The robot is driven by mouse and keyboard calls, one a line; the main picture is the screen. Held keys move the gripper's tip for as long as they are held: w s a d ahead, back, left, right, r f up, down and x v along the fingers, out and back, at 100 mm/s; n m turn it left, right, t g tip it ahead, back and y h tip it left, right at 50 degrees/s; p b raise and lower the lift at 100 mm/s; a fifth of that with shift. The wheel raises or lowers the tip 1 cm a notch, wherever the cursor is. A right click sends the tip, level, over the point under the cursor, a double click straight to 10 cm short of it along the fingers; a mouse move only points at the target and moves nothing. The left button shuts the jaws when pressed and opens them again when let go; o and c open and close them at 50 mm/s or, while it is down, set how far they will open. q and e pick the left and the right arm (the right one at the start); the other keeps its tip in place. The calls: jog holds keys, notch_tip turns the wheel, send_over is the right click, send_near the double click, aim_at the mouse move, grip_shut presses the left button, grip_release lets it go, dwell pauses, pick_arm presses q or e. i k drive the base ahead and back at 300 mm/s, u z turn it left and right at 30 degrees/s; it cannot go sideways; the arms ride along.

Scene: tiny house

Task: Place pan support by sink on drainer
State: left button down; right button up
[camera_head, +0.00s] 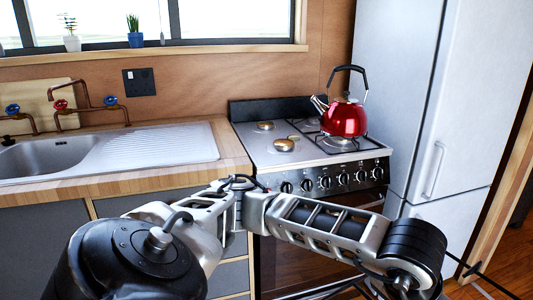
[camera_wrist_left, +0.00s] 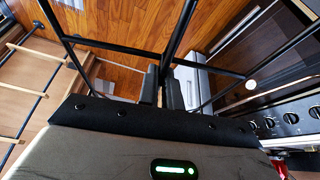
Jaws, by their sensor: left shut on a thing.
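My left gripper (camera_wrist_left: 163,88) is shut on a bar of a black wire pan support (camera_wrist_left: 110,44), whose bars spread across the top of the left wrist view. In the head view only thin black bars of the pan support (camera_head: 472,268) show at the lower right, beyond my left arm. The gripper's fingers are hidden there behind the arm. The ribbed metal drainer (camera_head: 160,147) lies right of the sink basin (camera_head: 45,157) on the wooden counter and is bare. My right gripper is not in view.
The stove (camera_head: 262,150) stands right of the counter, with a red kettle (camera_head: 344,118) over another pan support. A grey fridge (camera_head: 455,90) stands right of the stove. Copper taps (camera_head: 85,105) rise behind the sink. Wooden floor (camera_wrist_left: 140,65) shows below the held support.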

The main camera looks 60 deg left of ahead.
aim_at(164, 142)
jog(key=z, duration=0.4)
jog(key=k, duration=1.45)
jog(key=u, duration=0.5)
